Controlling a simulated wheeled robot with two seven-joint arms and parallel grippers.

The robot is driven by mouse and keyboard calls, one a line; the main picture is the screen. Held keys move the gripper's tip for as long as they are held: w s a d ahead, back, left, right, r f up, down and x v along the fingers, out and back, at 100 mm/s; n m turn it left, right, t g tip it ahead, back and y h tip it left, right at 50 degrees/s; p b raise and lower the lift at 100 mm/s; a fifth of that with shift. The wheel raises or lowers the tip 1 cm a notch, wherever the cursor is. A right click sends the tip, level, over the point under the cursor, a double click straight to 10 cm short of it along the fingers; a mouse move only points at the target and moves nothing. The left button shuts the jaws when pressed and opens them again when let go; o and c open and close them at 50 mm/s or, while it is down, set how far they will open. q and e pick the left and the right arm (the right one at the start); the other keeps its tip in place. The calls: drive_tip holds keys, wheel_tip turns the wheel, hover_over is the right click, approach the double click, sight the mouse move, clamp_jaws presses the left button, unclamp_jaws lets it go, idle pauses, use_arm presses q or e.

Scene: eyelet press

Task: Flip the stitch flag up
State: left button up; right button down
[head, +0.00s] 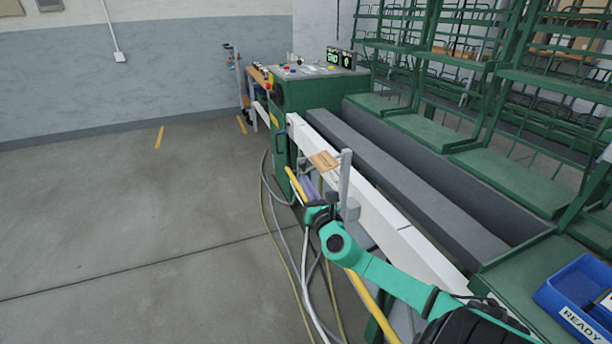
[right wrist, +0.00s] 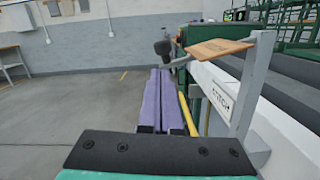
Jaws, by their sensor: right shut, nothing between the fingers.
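The stitch flag is a flat orange-tan plate (head: 324,160) near the top of a grey upright post (head: 345,178) by the white rail. In the right wrist view the plate (right wrist: 218,48) sticks out to the left from the post (right wrist: 246,90), roughly level. A small white label (right wrist: 221,98), apparently reading "STITCH", is beside the post. My right gripper (head: 306,182) is shut and empty, just below and left of the plate in the head view. Its purple fingers (right wrist: 160,74) lie together left of the plate, apparently apart from it. My left gripper is out of view.
A dark knob on a grey rod (right wrist: 162,47) shows beyond my fingertips. A yellow pipe (head: 295,184) and hanging cables (head: 270,205) run beside the rail (head: 385,215). A green control cabinet (head: 318,95) stands behind. The floor on the left is open.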

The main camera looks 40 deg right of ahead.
drive_tip(key=shift+w+d+r, duration=0.25)
drive_tip(key=shift+w+r, duration=0.2)
drive_tip(key=shift+r, duration=0.2)
